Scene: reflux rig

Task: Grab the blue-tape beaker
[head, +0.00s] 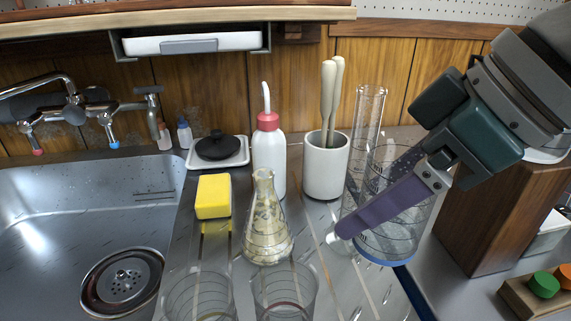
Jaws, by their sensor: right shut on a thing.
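The blue-tape beaker (418,232) is a large clear glass with dark graduation lines and a blue band around its base. It stands at the right of the counter and looks upright. My right gripper (342,234) reaches in from the upper right and is shut on this beaker. I cannot tell whether the base touches the counter. My left gripper is not in view.
A tall glass cylinder (368,108) stands close behind the beaker. A white crock (325,170), wash bottle (268,150) and flask (265,230) stand left. Two clear beakers (198,297) (285,292) are in front. A wooden block (490,225) stands right; the sink (60,220) is far left.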

